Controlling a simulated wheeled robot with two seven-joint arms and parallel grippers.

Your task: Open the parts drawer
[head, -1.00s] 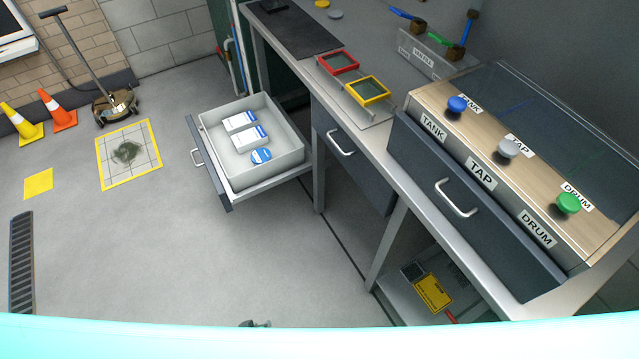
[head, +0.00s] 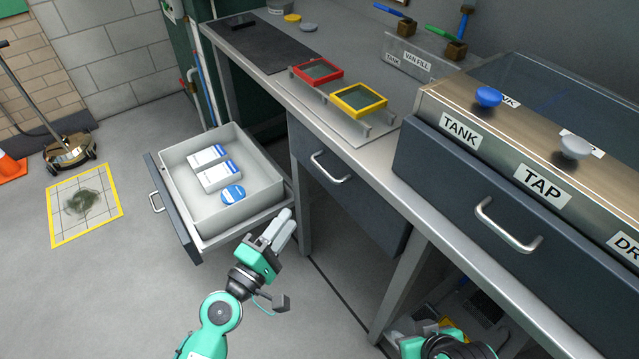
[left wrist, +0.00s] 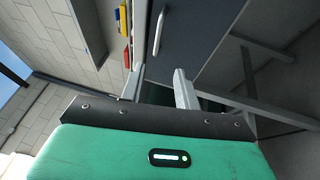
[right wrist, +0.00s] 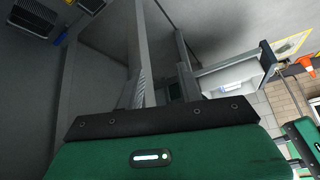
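Two drawers are shut: a middle one (head: 345,185) with a bar handle (head: 331,168) under the red and yellow trays, and a larger one (head: 480,205) with a bar handle (head: 507,226) under the TANK and TAP labels. A third drawer (head: 205,228) stands open at the left. None carries a readable "parts" label. My left gripper (head: 280,231) is in front of the bench, right of the open drawer. In the left wrist view it is open and empty, facing a shut drawer's handle (left wrist: 159,32), apart from it. My right gripper (right wrist: 162,85) is open and empty, low by the bench frame.
The open drawer holds white-and-blue boxes (head: 215,175) and a round blue item (head: 232,194), and juts into the floor space beside my left gripper. A bench leg (head: 305,215) stands near that gripper. Red (head: 316,72) and yellow (head: 358,100) trays sit on the bench.

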